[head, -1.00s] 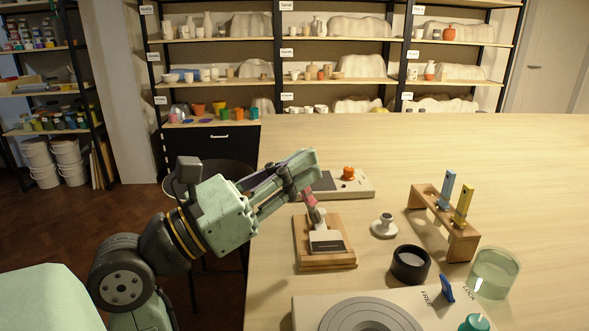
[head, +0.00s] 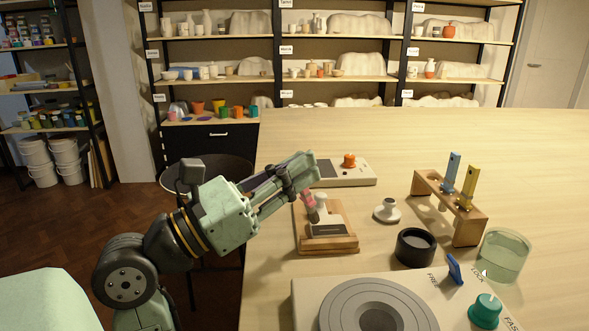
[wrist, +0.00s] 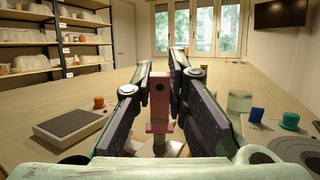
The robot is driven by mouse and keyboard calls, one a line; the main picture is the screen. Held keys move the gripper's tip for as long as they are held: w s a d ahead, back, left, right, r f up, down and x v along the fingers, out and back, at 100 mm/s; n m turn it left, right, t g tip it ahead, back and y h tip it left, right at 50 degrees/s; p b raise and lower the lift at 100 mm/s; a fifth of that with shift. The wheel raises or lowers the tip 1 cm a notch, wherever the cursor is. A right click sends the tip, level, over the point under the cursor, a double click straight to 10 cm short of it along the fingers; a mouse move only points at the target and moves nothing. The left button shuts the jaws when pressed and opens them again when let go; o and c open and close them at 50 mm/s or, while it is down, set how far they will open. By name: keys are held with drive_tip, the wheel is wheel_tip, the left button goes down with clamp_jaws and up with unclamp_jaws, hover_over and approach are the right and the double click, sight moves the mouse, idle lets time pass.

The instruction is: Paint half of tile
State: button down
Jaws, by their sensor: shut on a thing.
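My gripper (head: 297,178) is shut on a brush with a pink handle (head: 307,198); the handle stands upright between the fingers in the wrist view (wrist: 159,95). The brush points down, its dark tip over the left part of a wooden board (head: 346,248). I cannot tell whether the tip touches. A black cup (head: 414,262) with a dark inside stands to the right.
A wooden rack (head: 468,231) holds a blue brush (head: 450,170) and a yellow brush (head: 468,185). Nearby are a white knobbed piece (head: 387,210), a glass jar (head: 502,258), a wheel unit (head: 300,300) in front and a flat device with an orange knob (head: 349,160). The far table is clear.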

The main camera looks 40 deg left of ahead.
drive_tip(key=shift+f, duration=0.2)
drive_tip(key=shift+f+b, duration=0.55)
drive_tip(key=shift+b, duration=0.05)
drive_tip(key=shift+f, duration=0.1)
idle(0.5)
drive_tip(key=shift+w, duration=0.1)
idle(0.3)
drive_tip(key=shift+w+d+b, duration=0.4)
drive_tip(key=shift+w+d, duration=1.2)
drive_tip(key=shift+w, duration=0.2)
wheel_tip(320, 180, up, 6)
drive_tip(key=p, duration=0.4)
